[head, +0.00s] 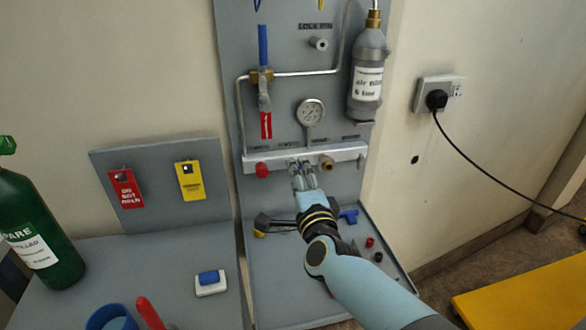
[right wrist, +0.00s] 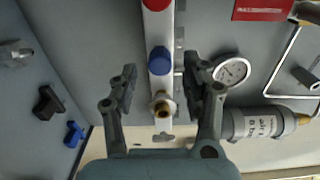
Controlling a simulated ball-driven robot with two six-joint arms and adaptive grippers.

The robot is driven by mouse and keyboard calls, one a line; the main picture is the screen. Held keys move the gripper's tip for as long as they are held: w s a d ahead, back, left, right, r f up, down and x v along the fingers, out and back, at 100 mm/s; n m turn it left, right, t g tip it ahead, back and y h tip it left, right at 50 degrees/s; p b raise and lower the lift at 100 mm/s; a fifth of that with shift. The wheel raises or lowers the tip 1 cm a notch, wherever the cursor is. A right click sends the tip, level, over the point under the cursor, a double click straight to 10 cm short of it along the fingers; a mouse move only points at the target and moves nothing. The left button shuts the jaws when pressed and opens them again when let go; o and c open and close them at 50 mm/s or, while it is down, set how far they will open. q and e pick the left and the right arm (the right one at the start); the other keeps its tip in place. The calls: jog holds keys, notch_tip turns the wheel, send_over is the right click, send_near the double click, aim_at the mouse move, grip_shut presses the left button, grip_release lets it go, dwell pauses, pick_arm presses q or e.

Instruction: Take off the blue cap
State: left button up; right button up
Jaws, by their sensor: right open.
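The blue cap (right wrist: 159,61) sits on the white manifold bar (right wrist: 161,88) in the right wrist view, between a red cap (right wrist: 157,4) and a bare brass fitting (right wrist: 162,108). In the head view my right gripper hides the blue cap; the red cap (head: 262,170) and brass fitting (head: 327,162) show on either side. My right gripper (head: 303,170) is open and empty in front of the bar. In the right wrist view its fingers (right wrist: 160,80) stand apart on either side of the bar, near the blue cap. My left gripper is out of view.
A gauge (head: 310,112) and a grey bottle (head: 367,75) are mounted above the bar. A tray (head: 275,290) below holds a blue T-shaped piece (head: 350,216) and small dark and red parts. A green cylinder (head: 38,230) stands at left.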

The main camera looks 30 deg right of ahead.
jog(key=m+b, duration=0.1)
jog(key=m, duration=0.2)
jog(key=shift+b, duration=0.4)
jog(key=m+b, duration=0.1)
jog(key=m, duration=0.2)
jog(key=shift+m+b, duration=0.35)
jog(key=shift+m, duration=0.05)
